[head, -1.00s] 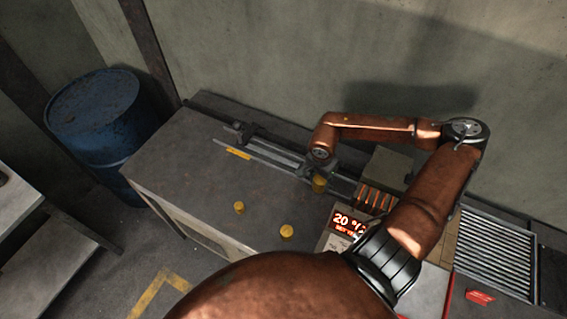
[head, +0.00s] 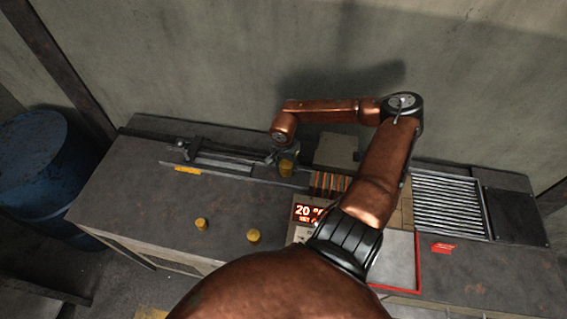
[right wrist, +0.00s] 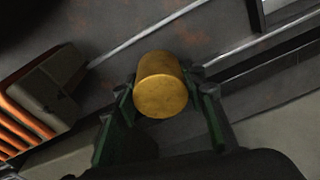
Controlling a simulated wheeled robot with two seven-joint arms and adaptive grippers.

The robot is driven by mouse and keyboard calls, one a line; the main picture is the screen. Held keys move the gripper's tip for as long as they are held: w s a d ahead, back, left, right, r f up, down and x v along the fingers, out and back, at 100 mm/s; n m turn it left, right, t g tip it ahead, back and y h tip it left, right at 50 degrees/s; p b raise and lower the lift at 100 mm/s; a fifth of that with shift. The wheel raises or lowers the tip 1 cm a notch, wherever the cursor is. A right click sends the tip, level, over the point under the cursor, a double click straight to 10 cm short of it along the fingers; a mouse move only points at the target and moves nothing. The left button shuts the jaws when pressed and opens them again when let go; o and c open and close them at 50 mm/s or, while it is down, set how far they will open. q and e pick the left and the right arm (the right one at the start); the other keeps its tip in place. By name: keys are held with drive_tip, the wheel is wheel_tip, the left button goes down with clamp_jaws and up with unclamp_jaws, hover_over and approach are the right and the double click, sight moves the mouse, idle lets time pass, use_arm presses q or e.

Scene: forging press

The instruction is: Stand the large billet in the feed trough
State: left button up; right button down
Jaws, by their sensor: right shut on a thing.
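My right gripper (head: 279,158) is shut on a yellow cylindrical billet (head: 287,168). The billet looks larger than the two on the bench and is upright. In the right wrist view the billet (right wrist: 161,84) sits between the fingertips of the gripper (right wrist: 165,100). The feed trough (head: 225,164) is a metal channel with rails along the back of the bench. The gripper holds the billet by the trough's right end, left of the orange-glowing heater (head: 328,184). I cannot tell whether the billet touches anything beneath. My left gripper is not in view.
Two smaller yellow billets, one left (head: 201,224) and one right (head: 254,236), stand on the bench (head: 130,205). A display panel (head: 308,211) stands in front of the heater. A ribbed rack (head: 449,207) and a red-edged tray (head: 402,262) are at right. The bench's left part is clear.

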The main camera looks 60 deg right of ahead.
sight(286, 173)
drive_tip(key=shift+w+f, duration=0.1)
drive_tip(key=shift+f, duration=1.9)
drive_tip(key=c, duration=1.2)
unclamp_jaws()
drive_tip(key=shift+f, duration=0.15)
drive_tip(key=shift+c, duration=0.2)
drive_tip(key=r, duration=0.4)
drive_tip(key=a+r, duration=0.1)
drive_tip(key=r, duration=0.7)
drive_tip(key=shift+s+a, duration=0.25)
drive_tip(key=shift+a, duration=0.05)
